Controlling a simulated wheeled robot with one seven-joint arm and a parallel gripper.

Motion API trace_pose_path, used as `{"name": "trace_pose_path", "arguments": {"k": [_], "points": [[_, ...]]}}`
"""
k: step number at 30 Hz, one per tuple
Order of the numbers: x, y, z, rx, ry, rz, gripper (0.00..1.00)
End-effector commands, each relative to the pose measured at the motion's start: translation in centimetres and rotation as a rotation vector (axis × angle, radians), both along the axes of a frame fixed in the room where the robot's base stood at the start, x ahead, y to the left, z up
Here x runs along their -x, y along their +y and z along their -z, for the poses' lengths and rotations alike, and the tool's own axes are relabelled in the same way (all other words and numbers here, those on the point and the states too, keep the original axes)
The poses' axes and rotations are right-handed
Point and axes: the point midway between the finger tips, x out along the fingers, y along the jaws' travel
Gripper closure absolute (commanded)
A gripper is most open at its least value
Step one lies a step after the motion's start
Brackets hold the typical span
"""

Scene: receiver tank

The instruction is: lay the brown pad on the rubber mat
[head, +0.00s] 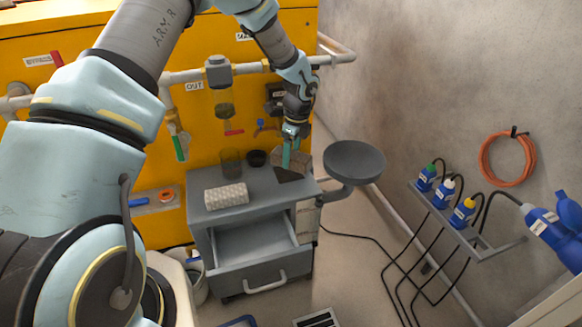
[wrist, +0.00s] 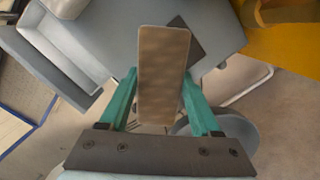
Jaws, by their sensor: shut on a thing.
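The brown pad (head: 278,156) is held between the teal fingers of my gripper (head: 291,158), above the right part of the grey cabinet top (head: 252,187). In the wrist view the pad (wrist: 163,62) is a long tan block between the two fingers of my gripper (wrist: 159,82). The rubber mat (head: 288,176) is a thin dark sheet near the cabinet's right back edge. In the wrist view the mat (wrist: 190,38) shows partly beyond the pad, which hides the rest. The pad appears to be a little above the mat.
A white textured block (head: 226,196) lies on the cabinet's front left. The drawer (head: 256,241) is open. A grey round dish (head: 354,160) sticks out at right. The yellow tank (head: 60,60) rises behind.

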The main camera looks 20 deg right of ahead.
Motion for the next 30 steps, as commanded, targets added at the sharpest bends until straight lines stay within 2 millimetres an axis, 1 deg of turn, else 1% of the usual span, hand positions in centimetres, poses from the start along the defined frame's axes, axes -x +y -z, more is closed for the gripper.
{"name": "trace_pose_path", "arguments": {"k": [1,3,8,14,15,27,28,30], "points": [[0.1,-0.1,0.7,0.000,0.002,0.003,0.96],[0.1,-0.1,1.3,0.001,0.000,0.002,0.96],[0.1,0.0,2.2,-0.001,-0.001,0.001,0.96],[0.1,0.0,5.0,0.000,0.000,0.002,0.96],[-0.2,-0.1,5.2,0.001,-0.001,0.000,0.96],[-0.3,-0.1,5.9,0.001,-0.001,0.001,0.96],[-0.3,-0.1,5.9,0.001,-0.001,0.001,0.34],[-0.3,-0.1,5.8,0.001,-0.001,0.001,0.26]]}}
